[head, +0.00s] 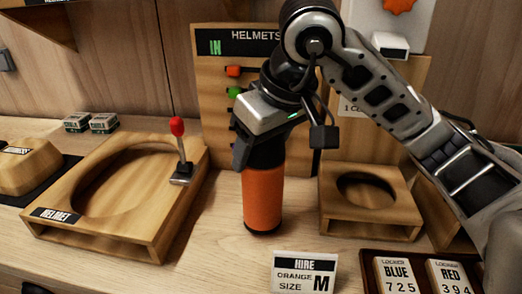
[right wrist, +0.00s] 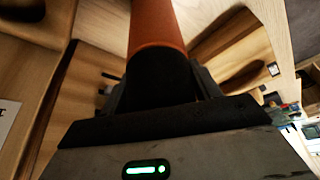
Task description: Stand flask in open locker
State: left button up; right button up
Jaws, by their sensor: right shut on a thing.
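The flask (head: 263,200) is an orange cylinder with a black top, upright over the wooden counter in the middle of the head view. My right gripper (head: 262,152) comes down from above and is shut on the flask's black upper part. I cannot tell whether the flask's base touches the counter. In the right wrist view the orange body of the flask (right wrist: 158,25) extends away from between the fingers. I see no open locker in these views. My left gripper is not in view.
A wooden helmet stand (head: 60,237) with a red-knobbed lever (head: 178,140) is left of the flask. A wooden holder with a round hole (head: 340,220) is to the right. A hire sign (head: 304,272) and locker cards (head: 400,280) stand in front. A helmets board (head: 215,90) is behind.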

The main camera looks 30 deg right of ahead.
jog(key=shift+f, duration=0.25)
jog(key=shift+f, duration=0.2)
jog(key=o, duration=1.6)
